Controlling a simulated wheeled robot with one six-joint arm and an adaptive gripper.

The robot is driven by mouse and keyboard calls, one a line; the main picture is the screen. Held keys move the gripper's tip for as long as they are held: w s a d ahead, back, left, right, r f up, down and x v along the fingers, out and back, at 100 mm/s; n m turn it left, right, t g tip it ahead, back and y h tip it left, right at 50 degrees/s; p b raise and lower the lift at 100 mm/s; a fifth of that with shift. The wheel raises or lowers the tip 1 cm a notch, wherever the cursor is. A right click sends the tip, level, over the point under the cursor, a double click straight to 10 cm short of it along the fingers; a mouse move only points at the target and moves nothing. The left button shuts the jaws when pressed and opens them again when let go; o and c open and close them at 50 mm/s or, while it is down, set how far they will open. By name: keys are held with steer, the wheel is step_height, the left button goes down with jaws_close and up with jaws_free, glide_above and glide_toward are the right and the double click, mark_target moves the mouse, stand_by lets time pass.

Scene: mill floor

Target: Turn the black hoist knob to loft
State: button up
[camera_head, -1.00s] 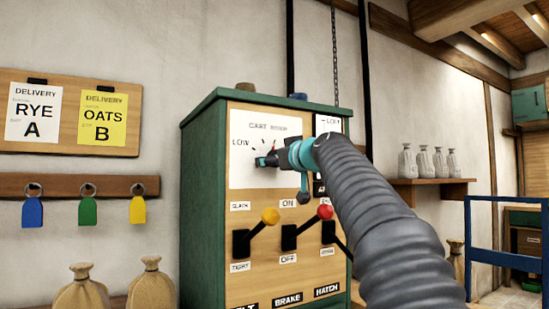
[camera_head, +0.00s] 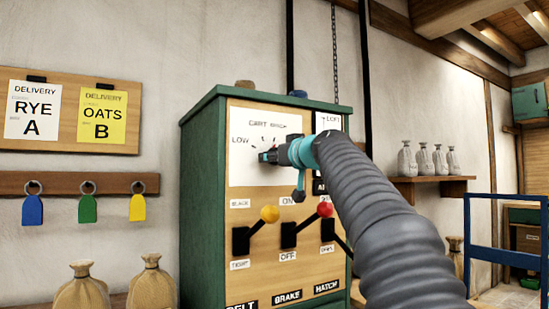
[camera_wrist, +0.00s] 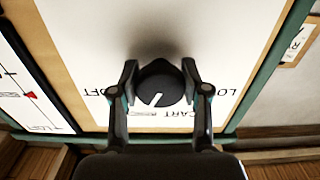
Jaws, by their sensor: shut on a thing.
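The black hoist knob (camera_wrist: 160,84) sits on a white plate (camera_wrist: 235,35) and has a white pointer line. In the wrist view the line points down and slightly left, between the part-hidden LOFT lettering at left and LO lettering at right. My gripper (camera_wrist: 159,80) is shut on the knob, one finger on each side. In the head view my gripper (camera_head: 270,157) reaches the plate marked LOW at left, and it hides the knob and the plate's right side.
The green cabinet (camera_head: 203,190) carries levers below the plate, with a yellow ball (camera_head: 270,214) and a red ball (camera_head: 325,209) close under my arm. A narrow gauge plate marked LOFT (camera_head: 331,121) is to the right. A blue rail (camera_head: 480,257) stands farther right.

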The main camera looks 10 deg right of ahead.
steer(key=m+p, duration=0.1)
steer(key=m, duration=0.5)
steer(key=shift+a+r, duration=0.1)
steer(key=shift+r, duration=0.05)
stand_by(0.4)
steer(key=o, duration=1.2)
steer(key=shift+c, duration=0.2)
steer(key=v, duration=1.2)
steer(key=shift+a, duration=0.1)
